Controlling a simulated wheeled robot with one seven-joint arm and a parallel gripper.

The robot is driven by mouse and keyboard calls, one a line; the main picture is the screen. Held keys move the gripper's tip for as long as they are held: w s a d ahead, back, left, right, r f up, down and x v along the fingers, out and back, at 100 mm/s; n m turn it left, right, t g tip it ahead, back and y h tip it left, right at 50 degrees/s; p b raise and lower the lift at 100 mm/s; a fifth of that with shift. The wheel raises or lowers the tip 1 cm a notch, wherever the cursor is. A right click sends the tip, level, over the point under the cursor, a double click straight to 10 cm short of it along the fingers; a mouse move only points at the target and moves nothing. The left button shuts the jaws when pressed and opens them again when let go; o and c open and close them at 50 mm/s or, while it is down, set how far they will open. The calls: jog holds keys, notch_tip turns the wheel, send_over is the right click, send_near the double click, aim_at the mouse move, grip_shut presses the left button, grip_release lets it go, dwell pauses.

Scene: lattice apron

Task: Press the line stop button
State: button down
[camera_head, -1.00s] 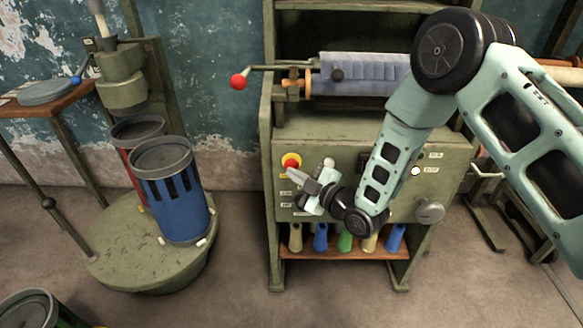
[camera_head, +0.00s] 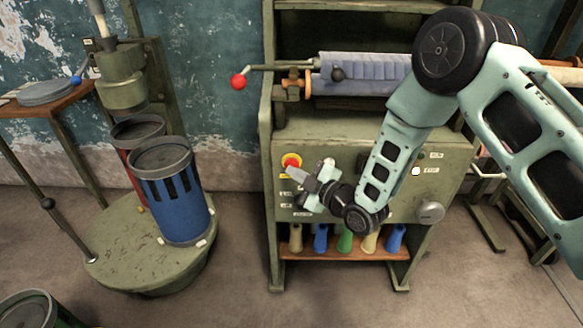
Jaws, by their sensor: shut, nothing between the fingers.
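The line stop button, which I take to be the red button on a yellow surround (camera_head: 291,160), is at the upper left of the green machine's front panel. My gripper (camera_head: 291,172) is shut and empty. Its fingertips are just below the red button in the picture and overlap the lower part of its yellow surround. I cannot tell whether they touch the panel. My wrist covers the middle of the panel and the labels there.
A white button (camera_head: 416,171) and a grey knob (camera_head: 430,212) are on the panel's right. A red-ended lever (camera_head: 238,82) sticks out above left. Several coloured bobbins stand on the lower shelf (camera_head: 343,253). A blue can (camera_head: 173,205) stands left; floor between is clear.

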dwell(0.3)
jog(key=shift+s, duration=0.85)
jog(key=shift+s+a, duration=0.1)
jog(key=shift+s, duration=2.4)
jog(key=shift+r, duration=0.1)
